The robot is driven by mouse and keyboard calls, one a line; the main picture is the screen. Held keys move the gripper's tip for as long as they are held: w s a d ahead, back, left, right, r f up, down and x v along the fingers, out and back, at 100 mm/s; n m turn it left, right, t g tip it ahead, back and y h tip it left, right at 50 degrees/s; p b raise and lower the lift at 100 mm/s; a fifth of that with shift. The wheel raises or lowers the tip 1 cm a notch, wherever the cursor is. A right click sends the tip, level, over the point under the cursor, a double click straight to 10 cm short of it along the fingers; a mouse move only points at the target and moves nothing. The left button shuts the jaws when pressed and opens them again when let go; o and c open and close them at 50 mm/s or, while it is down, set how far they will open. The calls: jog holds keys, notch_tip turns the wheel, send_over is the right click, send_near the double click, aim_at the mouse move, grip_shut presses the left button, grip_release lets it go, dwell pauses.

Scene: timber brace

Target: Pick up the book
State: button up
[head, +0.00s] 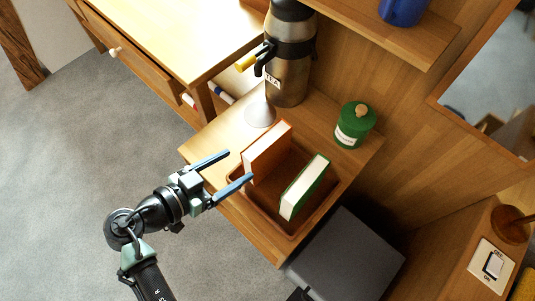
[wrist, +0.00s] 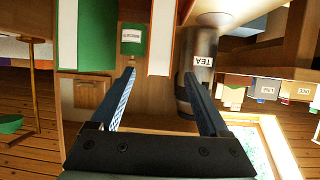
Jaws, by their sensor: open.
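Two books stand upright in a brown open box (head: 267,222) on a wooden shelf top. The orange book (head: 264,152) with white pages is nearer my gripper; the green book (head: 303,190) is to its right. My gripper (head: 239,164) is open and empty, its blue fingers pointing at the near end of the orange book. In the wrist view, which looks upside down, the orange book's pale page side (wrist: 162,38) lies ahead, in line with the gap between the fingertips (wrist: 160,72). The green book (wrist: 85,35) is left of the left finger. Contact cannot be made out.
A steel TEA flask (head: 287,85), a white funnel-like thing (head: 261,113) and a green lidded jar (head: 355,125) stand behind the box. A wooden desk (head: 165,35) is at upper left, a blue mug (head: 403,10) on a higher shelf. Grey floor at left is clear.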

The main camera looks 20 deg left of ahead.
aim_at(267, 147)
jog(key=x, duration=1.1)
jog(key=shift+w+d, duration=0.15)
jog(key=shift+d, duration=0.05)
grip_shut()
jog(key=shift+r, duration=0.1)
